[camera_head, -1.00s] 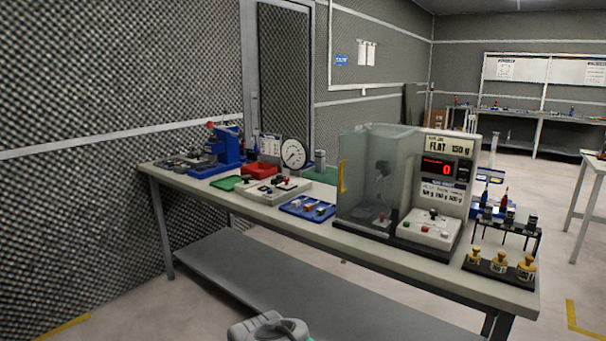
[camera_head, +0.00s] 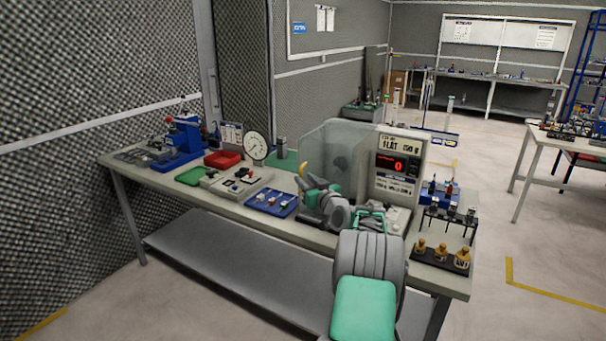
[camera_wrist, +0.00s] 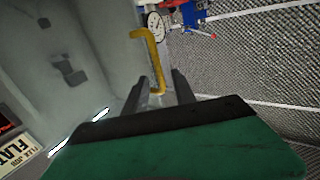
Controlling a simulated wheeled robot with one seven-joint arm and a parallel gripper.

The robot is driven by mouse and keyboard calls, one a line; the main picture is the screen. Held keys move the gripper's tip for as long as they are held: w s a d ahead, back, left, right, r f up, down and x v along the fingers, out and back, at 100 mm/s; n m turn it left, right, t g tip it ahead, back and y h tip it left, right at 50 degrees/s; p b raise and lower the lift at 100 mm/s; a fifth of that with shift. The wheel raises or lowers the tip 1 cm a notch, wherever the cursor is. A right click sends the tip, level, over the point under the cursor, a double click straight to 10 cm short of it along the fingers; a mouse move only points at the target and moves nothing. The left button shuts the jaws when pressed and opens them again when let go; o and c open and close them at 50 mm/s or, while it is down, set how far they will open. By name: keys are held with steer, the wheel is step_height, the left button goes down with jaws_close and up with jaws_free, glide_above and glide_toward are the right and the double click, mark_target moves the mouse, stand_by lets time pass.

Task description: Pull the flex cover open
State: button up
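The flex cover is a clear, smoky panel (camera_head: 335,150) on the left side of the FLAT tester (camera_head: 398,165). It looks closed, though my arm hides its lower part. Its yellow handle (camera_head: 303,170) stands at the cover's left edge. In the wrist view the bent yellow handle (camera_wrist: 150,50) runs down to between my finger tips, with the cover (camera_wrist: 75,55) to its left. My gripper (camera_wrist: 159,78) is open, its two dark fingers apart on either side of the handle's lower end. I cannot tell whether they touch it.
Left of the tester on the bench are a blue tray (camera_head: 272,203), a grey control box (camera_head: 237,182), a dial gauge (camera_head: 257,146) and a red bin (camera_head: 222,159). Brass weights (camera_head: 440,253) and a rack stand at the right end. The floor at right is open.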

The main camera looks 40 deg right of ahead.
steer(key=shift+x, duration=1.1)
jaws_close()
stand_by(0.6)
